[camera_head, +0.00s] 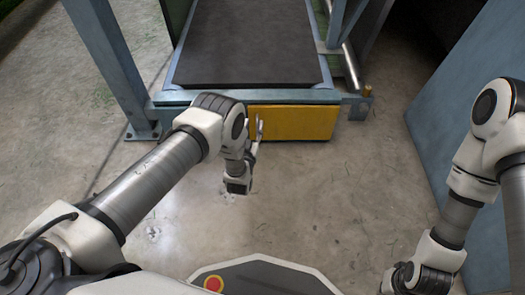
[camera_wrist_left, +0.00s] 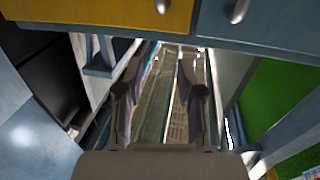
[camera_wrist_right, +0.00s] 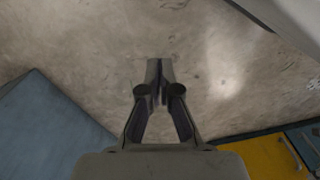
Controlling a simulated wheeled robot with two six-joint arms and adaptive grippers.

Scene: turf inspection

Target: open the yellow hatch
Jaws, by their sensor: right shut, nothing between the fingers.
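The yellow hatch (camera_head: 300,122) is a flat panel in the front of the blue conveyor frame, and it looks shut. It also shows along the top of the left wrist view (camera_wrist_left: 90,10), with its metal handle (camera_wrist_left: 161,5), and at the lower right of the right wrist view (camera_wrist_right: 268,160). My left gripper (camera_wrist_left: 160,62) is open and empty, its fingers apart below the hatch's edge in its wrist view. In the head view its arm partly covers the hatch's left end. My right gripper (camera_wrist_right: 159,72) is shut and empty over bare floor, away from the hatch.
A dark conveyor belt (camera_head: 250,45) runs back above the hatch. A blue post (camera_head: 108,65) stands at the left, and a large blue cabinet (camera_head: 465,120) at the right. A second handle (camera_wrist_left: 238,10) is on the blue panel beside the hatch. The concrete floor in front is clear.

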